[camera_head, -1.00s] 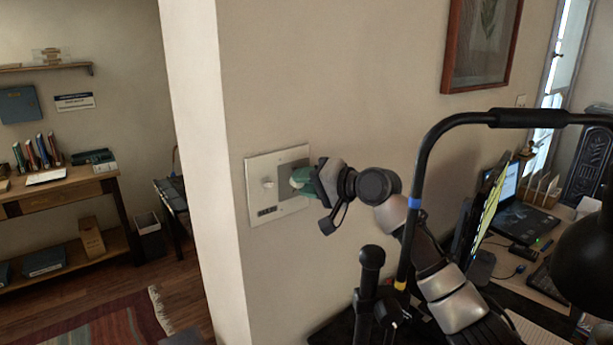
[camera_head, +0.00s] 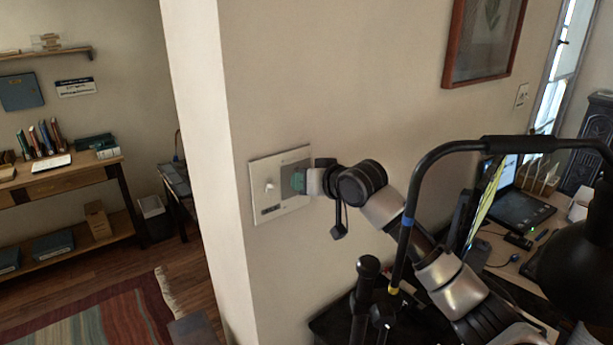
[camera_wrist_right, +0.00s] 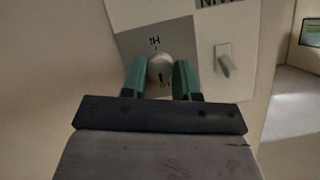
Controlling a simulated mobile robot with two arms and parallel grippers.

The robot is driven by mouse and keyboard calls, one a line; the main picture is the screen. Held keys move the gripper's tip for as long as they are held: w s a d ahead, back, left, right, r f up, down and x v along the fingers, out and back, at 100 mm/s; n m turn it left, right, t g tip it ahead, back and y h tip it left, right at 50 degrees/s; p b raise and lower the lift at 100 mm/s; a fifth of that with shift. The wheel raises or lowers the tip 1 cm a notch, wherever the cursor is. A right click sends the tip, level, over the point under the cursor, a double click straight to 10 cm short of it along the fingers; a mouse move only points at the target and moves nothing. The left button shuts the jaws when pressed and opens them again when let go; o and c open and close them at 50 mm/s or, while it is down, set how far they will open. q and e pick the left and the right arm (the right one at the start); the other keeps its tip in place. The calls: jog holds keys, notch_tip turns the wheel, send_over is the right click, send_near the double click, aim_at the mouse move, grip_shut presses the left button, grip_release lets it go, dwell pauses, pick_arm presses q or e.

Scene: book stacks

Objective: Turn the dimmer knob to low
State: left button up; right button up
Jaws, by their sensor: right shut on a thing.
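A pale wall plate (camera_head: 262,206) on the corner pillar carries a small toggle switch (camera_head: 269,185) on its left and a grey dimmer panel on its right. In the right wrist view the rounded metal dimmer knob (camera_wrist_right: 160,66) sits between the green fingers of my right gripper (camera_wrist_right: 160,78). A dark mark on the knob points down in that view, toward small lettering that looks like LO; other lettering is above it. In the head view my right gripper (camera_head: 298,182) reaches the plate from the right and hides the knob. My left gripper is not in view.
A framed picture (camera_head: 484,40) hangs on the wall to the right. A desk with a laptop (camera_head: 522,208) and a black lamp (camera_head: 570,255) stands at the right, close to my right arm. A wooden shelf table (camera_head: 62,185) and a rug (camera_head: 95,318) are at the left.

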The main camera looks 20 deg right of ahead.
jog(key=shift+f+n+h, duration=0.25)
jog(key=shift+n+h, duration=0.05)
jog(key=shift+n, duration=0.1)
dwell(0.3)
jog(key=o, duration=0.9)
jog(key=shift+r, duration=0.1)
jog(key=shift+o, duration=0.2)
jog(key=shift+s+r, duration=0.1)
jog(key=b+v, duration=0.3)
jog(key=v, duration=0.7)
jog(key=shift+s, duration=0.3)
jog(key=shift+d, duration=0.15)
